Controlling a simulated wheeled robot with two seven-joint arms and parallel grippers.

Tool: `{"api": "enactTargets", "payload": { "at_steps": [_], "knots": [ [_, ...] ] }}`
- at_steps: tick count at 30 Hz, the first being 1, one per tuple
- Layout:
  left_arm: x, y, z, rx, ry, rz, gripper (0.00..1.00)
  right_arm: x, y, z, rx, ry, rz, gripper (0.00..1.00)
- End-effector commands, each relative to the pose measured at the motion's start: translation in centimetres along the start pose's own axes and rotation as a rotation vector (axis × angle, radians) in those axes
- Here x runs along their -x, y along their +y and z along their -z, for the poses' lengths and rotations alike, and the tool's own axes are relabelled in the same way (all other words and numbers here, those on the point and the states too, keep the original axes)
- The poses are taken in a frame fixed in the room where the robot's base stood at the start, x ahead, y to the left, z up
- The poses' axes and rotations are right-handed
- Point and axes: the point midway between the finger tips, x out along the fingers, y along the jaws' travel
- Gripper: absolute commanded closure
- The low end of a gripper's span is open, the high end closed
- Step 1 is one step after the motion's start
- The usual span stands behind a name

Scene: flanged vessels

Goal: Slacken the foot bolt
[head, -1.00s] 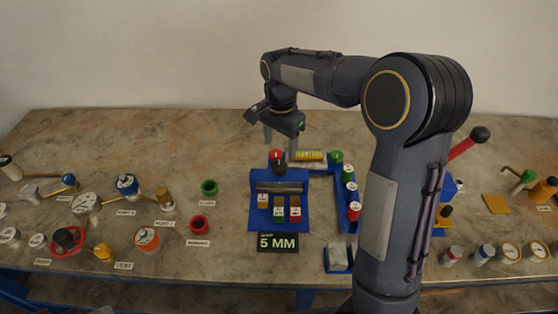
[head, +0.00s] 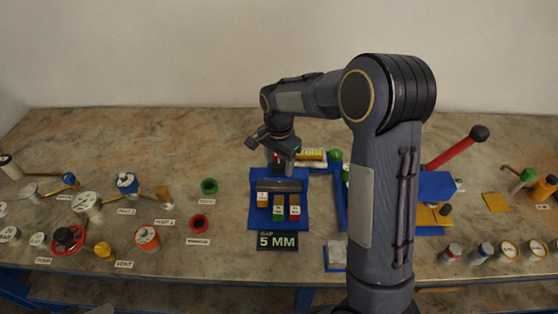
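My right gripper (head: 279,163) points down at the back of a blue rack (head: 262,222) near the middle of the table. Its fingers look apart, one on each side of a red-topped piece (head: 277,157) standing behind the rack's grey bar; contact cannot be made out. Several small blocks with orange, green and red tops stand in the rack's front, above a sign reading 5 MM (head: 278,241). I cannot pick out the foot bolt; it may be hidden or too small. My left gripper is out of view.
My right arm hides part of a blue side tray (head: 340,205). A blue press with a red lever (head: 455,152) stands to the right. The table's back is clear.

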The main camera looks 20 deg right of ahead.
Motion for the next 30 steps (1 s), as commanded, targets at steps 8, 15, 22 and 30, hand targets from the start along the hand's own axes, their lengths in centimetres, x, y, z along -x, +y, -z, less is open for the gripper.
{"api": "enactTargets", "payload": {
  "at_steps": [8,15,22,30],
  "knots": [
    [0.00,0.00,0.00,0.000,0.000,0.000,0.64,0.03,0.01,0.01,0.000,0.000,0.000,0.81],
    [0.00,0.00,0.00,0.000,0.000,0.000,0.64,0.04,0.01,0.01,0.017,0.000,0.000,0.83],
    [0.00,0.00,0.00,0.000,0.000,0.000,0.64,0.03,0.02,0.03,0.111,-0.001,0.000,0.83],
    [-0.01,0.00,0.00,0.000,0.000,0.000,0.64,0.04,0.02,0.03,0.336,0.000,-0.001,0.83]
  ]
}}
